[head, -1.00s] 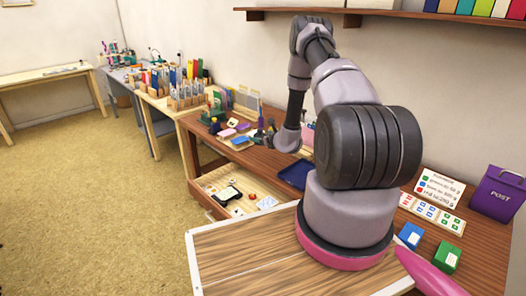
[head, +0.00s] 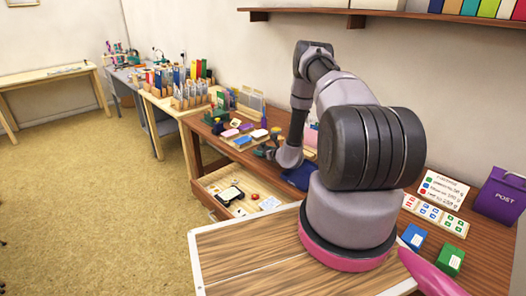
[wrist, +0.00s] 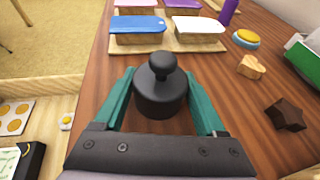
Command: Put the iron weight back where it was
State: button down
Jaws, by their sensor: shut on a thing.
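The iron weight (wrist: 160,92) is a dark, round-bodied weight with a knob on top. In the wrist view it stands between the two teal fingers of my gripper (wrist: 161,100), which is shut on it. The weight is over the brown wooden table (wrist: 250,110); I cannot tell whether its base touches the top. In the head view my gripper (head: 266,151) is small, above the table near the open drawer, and the weight cannot be made out there.
Inkpads, one blue (wrist: 137,25) and one white (wrist: 199,26), sit on a wooden tray beyond the weight. An open drawer (head: 240,193) juts out at left.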

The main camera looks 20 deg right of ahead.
grip_release()
